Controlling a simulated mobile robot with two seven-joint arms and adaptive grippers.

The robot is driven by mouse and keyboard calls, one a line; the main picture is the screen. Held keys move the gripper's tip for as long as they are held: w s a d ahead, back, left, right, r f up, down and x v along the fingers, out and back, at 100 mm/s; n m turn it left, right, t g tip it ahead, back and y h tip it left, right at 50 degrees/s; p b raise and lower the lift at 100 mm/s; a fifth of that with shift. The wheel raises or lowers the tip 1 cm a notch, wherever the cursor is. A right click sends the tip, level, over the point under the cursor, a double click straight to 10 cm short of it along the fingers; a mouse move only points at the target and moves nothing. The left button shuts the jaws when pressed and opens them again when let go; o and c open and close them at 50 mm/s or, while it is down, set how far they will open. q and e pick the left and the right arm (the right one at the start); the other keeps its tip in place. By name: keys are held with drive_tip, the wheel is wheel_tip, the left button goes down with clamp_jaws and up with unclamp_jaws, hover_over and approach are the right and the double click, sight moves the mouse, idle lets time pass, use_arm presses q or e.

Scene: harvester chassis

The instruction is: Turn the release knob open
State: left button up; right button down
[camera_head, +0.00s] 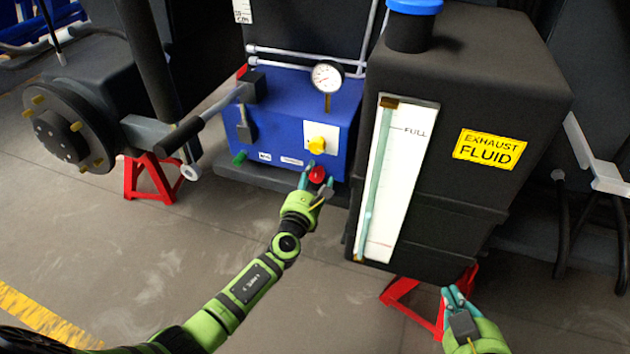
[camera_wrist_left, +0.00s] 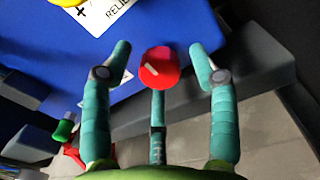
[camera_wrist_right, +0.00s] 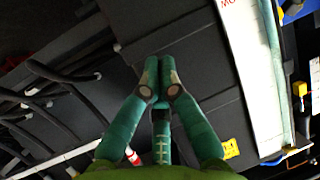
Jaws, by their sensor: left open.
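A red knob (camera_head: 317,174) sits low on the front of a blue box (camera_head: 290,130). In the left wrist view the red knob (camera_wrist_left: 159,68) has a pale mark on its face and stands between the spread fingers of my left gripper (camera_wrist_left: 161,52). There is a visible gap on each side, so the fingers are around it but not closed on it. A yellow knob (camera_head: 317,144) on a white plate is higher on the same box. My right gripper (camera_head: 452,292) is low in front of the black tank; its fingertips meet, with nothing seen between them, in the right wrist view (camera_wrist_right: 162,72).
The black exhaust fluid tank (camera_head: 520,95) stands right of the blue box. A dial gauge (camera_head: 327,76) and pale pipes are above the box. A wheel hub (camera_head: 65,130) and red stand (camera_head: 150,180) are at the left. The floor in front is clear.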

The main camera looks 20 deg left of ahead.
use_arm(q)
drive_tip(key=c, duration=1.1)
drive_tip(key=shift+c, duration=0.2)
